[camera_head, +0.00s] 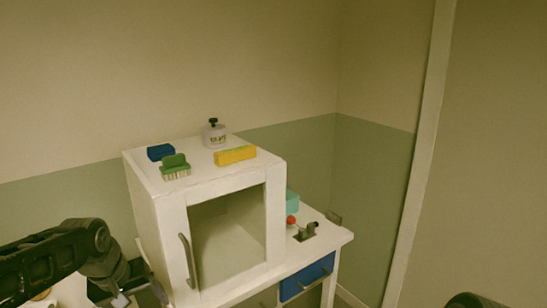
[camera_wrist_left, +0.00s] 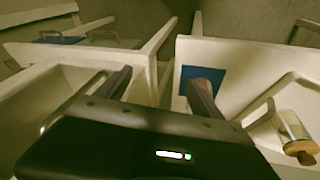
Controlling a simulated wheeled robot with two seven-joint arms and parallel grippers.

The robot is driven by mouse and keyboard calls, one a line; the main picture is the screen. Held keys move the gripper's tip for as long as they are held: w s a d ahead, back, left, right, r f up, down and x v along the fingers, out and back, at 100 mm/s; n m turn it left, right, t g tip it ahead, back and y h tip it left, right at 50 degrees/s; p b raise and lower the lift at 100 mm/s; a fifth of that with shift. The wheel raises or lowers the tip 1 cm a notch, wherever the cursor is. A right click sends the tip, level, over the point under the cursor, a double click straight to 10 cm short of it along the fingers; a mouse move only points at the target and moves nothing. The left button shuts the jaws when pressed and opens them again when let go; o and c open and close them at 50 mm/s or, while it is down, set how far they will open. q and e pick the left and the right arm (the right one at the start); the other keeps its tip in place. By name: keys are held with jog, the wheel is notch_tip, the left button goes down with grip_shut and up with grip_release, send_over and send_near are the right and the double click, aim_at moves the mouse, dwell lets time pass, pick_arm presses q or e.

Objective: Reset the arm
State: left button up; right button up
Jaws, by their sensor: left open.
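My left arm (camera_head: 45,262) reaches in from the lower left in the head view. My left gripper (camera_head: 132,290) is low in front of the white cabinet (camera_head: 140,185), left of its door handle. In the left wrist view my left gripper (camera_wrist_left: 160,84) is open, its two dark fingers apart with nothing between them. White panels and a blue patch (camera_wrist_left: 203,78) lie beyond the fingers. A dark rounded part at the bottom right edge of the head view may be my right arm; no right fingers show.
On the cabinet top are a white bottle with a black top (camera_head: 214,135), a blue block (camera_head: 160,151), a green brush (camera_head: 175,167) and a yellow block (camera_head: 235,155). A table with a blue drawer (camera_head: 306,276) extends right. A glass bottle with brown cap (camera_wrist_left: 293,132) shows at right.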

pick_arm(q)
jog(key=d+f+m+t+h, duration=0.1)
jog(key=d+f+m, duration=0.1)
jog(key=d+f, duration=0.7)
jog(key=d+f+m+h, duration=0.1)
jog(key=d+f, duration=0.3)
jog(key=f, duration=0.9)
jog(key=s+d+f+g, duration=0.1)
jog(key=s+d+f, duration=0.2)
jog(key=s+f, duration=0.2)
jog(key=s+d+f+g+h, duration=0.1)
jog(key=s+d+f, duration=0.2)
jog(key=s+f, duration=0.3)
jog(key=s+d+f+g, duration=0.2)
jog(key=s+f, duration=0.3)
jog(key=s, duration=0.6)
jog(key=shift+s+d+f, duration=0.2)
jog(key=shift+d+f, duration=0.1)
jog(key=shift+d, duration=0.1)
